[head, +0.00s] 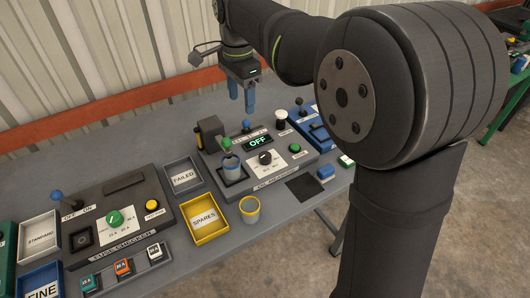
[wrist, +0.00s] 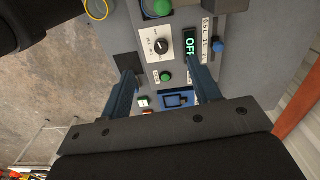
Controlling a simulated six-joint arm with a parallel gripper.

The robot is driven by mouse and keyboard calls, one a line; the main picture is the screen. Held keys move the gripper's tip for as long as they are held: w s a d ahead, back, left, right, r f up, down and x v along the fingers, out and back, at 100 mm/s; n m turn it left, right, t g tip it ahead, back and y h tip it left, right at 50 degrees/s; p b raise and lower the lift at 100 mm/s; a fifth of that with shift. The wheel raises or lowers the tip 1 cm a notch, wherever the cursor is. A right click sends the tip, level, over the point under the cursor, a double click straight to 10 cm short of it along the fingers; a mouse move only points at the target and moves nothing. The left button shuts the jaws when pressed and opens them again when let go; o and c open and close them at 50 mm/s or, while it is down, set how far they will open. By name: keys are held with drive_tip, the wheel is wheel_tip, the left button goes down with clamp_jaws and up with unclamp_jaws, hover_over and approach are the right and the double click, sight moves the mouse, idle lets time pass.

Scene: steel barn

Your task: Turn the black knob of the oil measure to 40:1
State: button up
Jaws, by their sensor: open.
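The oil measure (head: 294,167) is a grey box station with a lit display (head: 258,141) that reads OFF. Its black knob (head: 265,157) sits on a white dial plate; it also shows in the wrist view (wrist: 161,46). The setting marks are too small to read. My gripper (head: 242,106) hangs above and behind the station in the head view, pointing down, with its blue fingers apart and nothing between them. In the wrist view the fingers (wrist: 158,76) reach toward the panel on both sides of the knob and green button area, apart from the knob.
A cup with a green-topped lever (head: 229,160) stands left of the knob, and a green button (head: 295,148) right of it. A blue-knobbed lever (head: 246,125) rises behind. A yellow-rimmed cup (head: 249,209), spares tray (head: 186,238) and fuse checker (head: 110,254) lie in front and left.

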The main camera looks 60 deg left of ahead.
drive_tip(key=n, duration=0.1)
approach(265, 155)
wheel_tip(265, 155, down, 8)
drive_tip(key=shift+w+f, duration=0.1)
drive_tip(key=shift+f, duration=0.15)
drive_tip(key=c, duration=1)
